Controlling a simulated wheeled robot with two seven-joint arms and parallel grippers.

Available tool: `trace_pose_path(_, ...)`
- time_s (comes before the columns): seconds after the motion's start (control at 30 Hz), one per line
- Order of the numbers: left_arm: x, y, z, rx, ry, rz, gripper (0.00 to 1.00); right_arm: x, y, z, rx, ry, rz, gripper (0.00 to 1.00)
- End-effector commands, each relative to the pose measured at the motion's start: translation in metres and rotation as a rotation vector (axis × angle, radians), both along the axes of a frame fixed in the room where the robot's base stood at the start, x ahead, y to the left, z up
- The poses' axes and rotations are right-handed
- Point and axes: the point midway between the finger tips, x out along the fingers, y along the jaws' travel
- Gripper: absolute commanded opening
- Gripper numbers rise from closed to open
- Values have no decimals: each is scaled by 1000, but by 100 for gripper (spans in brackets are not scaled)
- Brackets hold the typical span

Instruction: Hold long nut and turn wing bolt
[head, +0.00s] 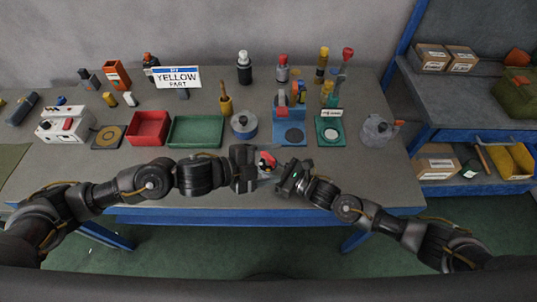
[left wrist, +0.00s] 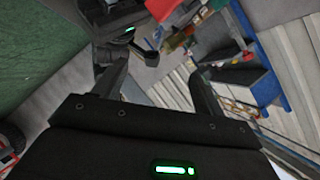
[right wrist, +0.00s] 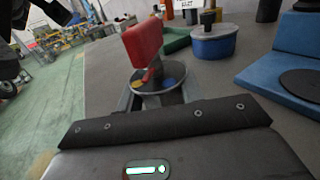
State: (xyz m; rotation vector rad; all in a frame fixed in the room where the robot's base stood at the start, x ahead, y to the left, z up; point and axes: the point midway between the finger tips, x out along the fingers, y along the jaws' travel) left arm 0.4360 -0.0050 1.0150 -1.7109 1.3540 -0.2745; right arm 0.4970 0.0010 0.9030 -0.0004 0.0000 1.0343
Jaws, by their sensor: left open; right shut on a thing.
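The red wing bolt (head: 267,159) stands over the front edge of the table, between my two grippers. In the right wrist view the red wing (right wrist: 142,42) rises above a round disc (right wrist: 172,80) with coloured marks. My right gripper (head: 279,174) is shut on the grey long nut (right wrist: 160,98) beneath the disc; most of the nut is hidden. My left gripper (head: 256,168) is open, close to the left of the wing bolt. In the left wrist view its spread fingers (left wrist: 160,72) hold nothing, and the red wing (left wrist: 162,8) shows at the top, beyond them.
Behind on the table stand a red tray (head: 149,142), a green tray (head: 171,132), a blue round pot (head: 243,134) and a blue fixture (head: 276,134). A yellow-part sign (head: 178,77) stands at the back. Shelves (head: 440,122) with boxes are at the right.

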Motion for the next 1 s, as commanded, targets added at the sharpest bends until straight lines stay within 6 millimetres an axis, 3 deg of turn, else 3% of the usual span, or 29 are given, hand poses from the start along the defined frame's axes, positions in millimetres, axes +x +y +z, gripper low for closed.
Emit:
trace_pose_path(0.2,-9,51,-6,-258,471,407,71,-1,0,0,0,1,1,6)
trace_pose_path(0.43,-14,82,-8,-420,714,626,71,-1,0,0,1,1,1,6)
trace_pose_path(0.73,-12,84,-10,-452,756,664,71,0,0,0,1,1,1,6)
trace_pose_path(1.0,16,55,-27,-452,755,661,71,0,0,0,0,0,1,6)
